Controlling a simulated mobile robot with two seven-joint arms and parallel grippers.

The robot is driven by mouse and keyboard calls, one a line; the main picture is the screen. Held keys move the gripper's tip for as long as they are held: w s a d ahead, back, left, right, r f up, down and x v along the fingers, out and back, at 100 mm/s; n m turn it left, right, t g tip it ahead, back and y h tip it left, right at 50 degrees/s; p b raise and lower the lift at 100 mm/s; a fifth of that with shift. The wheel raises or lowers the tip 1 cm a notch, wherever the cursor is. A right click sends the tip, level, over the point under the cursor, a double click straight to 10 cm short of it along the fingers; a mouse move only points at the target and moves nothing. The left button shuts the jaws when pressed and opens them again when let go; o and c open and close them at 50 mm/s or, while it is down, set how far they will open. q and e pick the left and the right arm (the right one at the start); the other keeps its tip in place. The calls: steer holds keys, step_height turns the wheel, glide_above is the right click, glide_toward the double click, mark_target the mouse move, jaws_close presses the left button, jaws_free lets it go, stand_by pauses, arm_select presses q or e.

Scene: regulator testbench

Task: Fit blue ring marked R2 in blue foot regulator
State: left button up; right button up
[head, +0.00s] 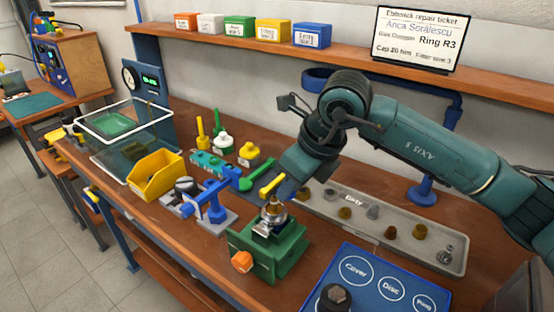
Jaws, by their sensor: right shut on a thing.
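A metallic regulator body (274,213) with a dark blue lower part stands upright in the green vise (284,251). My right gripper (274,186) is directly above it, shut on a yellow-handled tool (271,185). The tool's lower end is close to the regulator's top; I cannot tell if they touch. I cannot make out a blue ring marked R2; the inside of the regulator is hidden. The repair ticket (420,38) on the shelf reads Ring R3. My left gripper is not in view.
A grey tray (340,225) marked Dirty holds several small parts. A blue mat (375,283) marked Cover, Disc and Ring lies at front right. A blue stand (212,203), yellow bin (155,174) and several tools are left of the vise. Labelled bins (272,30) line the shelf.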

mark_target(275, 197)
steer(key=shift+w+a+r+m+t+h+b, duration=0.1)
steer(key=shift+w+a+r+m+t+h, duration=0.25)
steer(key=shift+m, duration=0.6)
steer(key=shift+a+f+m+t+h+b, duration=0.2)
steer(key=shift+a+m, duration=0.4)
steer(key=shift+m, duration=0.4)
steer(key=shift+w+a+r+m+t+h+b, duration=0.15)
steer(key=shift+a+r+m+h, duration=0.25)
steer(key=shift+m, duration=0.55)
steer(key=shift+f, duration=0.9)
arm_select(q)
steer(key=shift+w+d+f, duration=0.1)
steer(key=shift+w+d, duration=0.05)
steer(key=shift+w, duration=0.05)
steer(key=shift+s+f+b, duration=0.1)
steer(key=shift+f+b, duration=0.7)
steer(key=shift+b, duration=0.1)
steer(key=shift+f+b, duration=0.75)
steer(key=shift+b, duration=0.7)
arm_select(e)
steer(key=shift+f, duration=1.1)
